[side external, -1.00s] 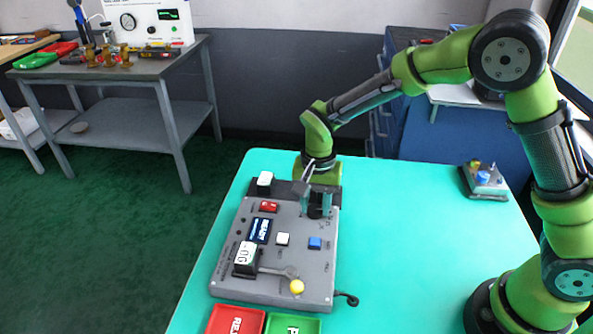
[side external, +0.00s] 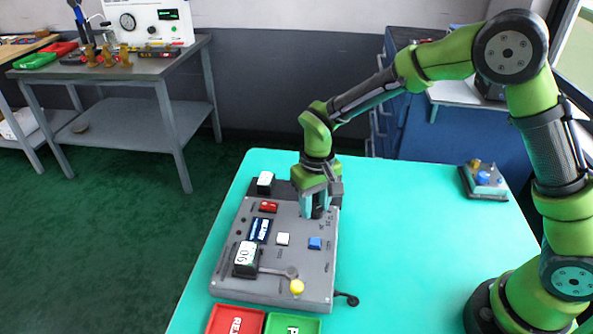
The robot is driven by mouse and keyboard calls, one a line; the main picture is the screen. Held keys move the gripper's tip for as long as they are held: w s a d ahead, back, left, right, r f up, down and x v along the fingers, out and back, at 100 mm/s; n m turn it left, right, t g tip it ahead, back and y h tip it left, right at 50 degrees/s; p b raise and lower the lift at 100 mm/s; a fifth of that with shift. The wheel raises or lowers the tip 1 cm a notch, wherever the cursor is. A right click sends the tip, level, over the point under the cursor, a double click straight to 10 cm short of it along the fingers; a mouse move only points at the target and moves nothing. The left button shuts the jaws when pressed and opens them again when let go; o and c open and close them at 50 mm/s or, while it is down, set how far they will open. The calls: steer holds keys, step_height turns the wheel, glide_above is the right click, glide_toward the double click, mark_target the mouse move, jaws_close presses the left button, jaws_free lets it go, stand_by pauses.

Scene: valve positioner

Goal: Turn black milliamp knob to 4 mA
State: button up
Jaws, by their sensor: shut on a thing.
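The grey control panel (side external: 225,275) lies on the teal table. My gripper (side external: 316,210) points down at the panel's far right corner, with its fingers around the black knob (side external: 317,213). The gripper is shut on the knob, which is mostly hidden between the fingers. The knob's pointer and its scale marks are too small and too covered to read. A small dark display (side external: 260,230) with pale text sits left of the middle of the panel; its text is not legible.
The panel also carries a red switch (side external: 268,207), a white button (side external: 282,239), a blue button (side external: 315,243), a yellow-knobbed lever (side external: 297,287) and a white-faced block (side external: 246,254). Red (side external: 236,320) and green (side external: 292,323) trays lie in front.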

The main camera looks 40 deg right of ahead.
mark_target(315, 208)
steer(key=shift+n, duration=1.7)
steer(key=o, duration=1)
steer(key=shift+o, duration=0.2)
steer(key=shift+r, duration=0.1)
step_height(315, 208, up, 17)
